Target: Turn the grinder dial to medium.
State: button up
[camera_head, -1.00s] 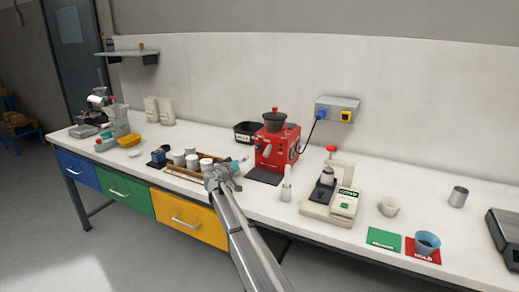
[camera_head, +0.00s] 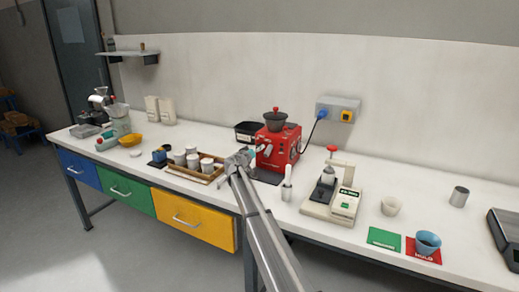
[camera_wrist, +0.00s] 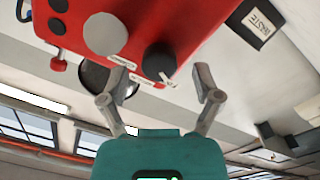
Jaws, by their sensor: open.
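The red grinder (camera_head: 280,146) with a dark hopper on top stands at the back middle of the bench. In the wrist view its red body (camera_wrist: 205,25) appears upside down. A black dial (camera_wrist: 159,59) with a white pointer mark sits on its face, with small white labels beside it, too small to read surely. A larger grey round part (camera_wrist: 105,34) is left of the dial. My gripper (camera_wrist: 160,96) is open and empty, its fingers on either side of the dial in the picture and apart from it. In the head view my gripper (camera_head: 250,154) is at the grinder's left front, partly covering it.
A wooden tray of white cups (camera_head: 198,178) stands left of my gripper. A white bottle-like tool (camera_head: 287,184) and a cream device (camera_head: 335,203) stand to the right. A black waste bin (camera_head: 247,131) is behind. A blue cup (camera_head: 428,242) sits on a red mat at the right.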

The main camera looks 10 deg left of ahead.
jog(key=shift+x, duration=0.95)
grip_shut()
jog(key=shift+n, duration=0.5)
jog(key=n, duration=0.5)
jog(key=shift+b, duration=0.3)
jog(key=n, duration=0.6)
jog(key=shift+a+t, duration=0.1)
jog(key=shift+t, duration=0.3)
